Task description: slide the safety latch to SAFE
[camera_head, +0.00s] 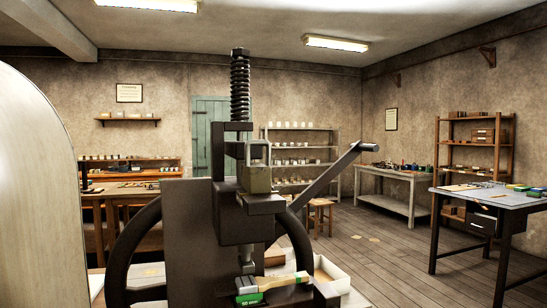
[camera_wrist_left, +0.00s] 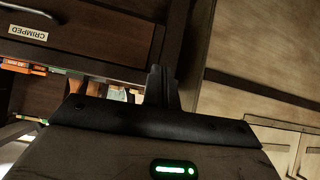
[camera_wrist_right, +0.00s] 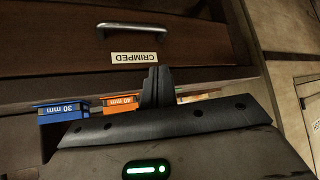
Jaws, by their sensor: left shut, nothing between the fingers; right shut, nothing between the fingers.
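I cannot tell whether this is the safety latch, and no SAFE marking is readable. A bar with a dark end (camera_head: 325,183) slants up to the right from the press. My left gripper (camera_wrist_left: 162,88) is shut and empty in the left wrist view, before a dark drawer front. My right gripper (camera_wrist_right: 158,85) is shut and empty in the right wrist view. Neither gripper shows in the head view.
A drawer labelled CRIMPED (camera_wrist_right: 180,30), a blue 30 mm block (camera_wrist_right: 62,111) and an orange 40 mm block (camera_wrist_right: 120,103) are near my right gripper. Benches stand farther back.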

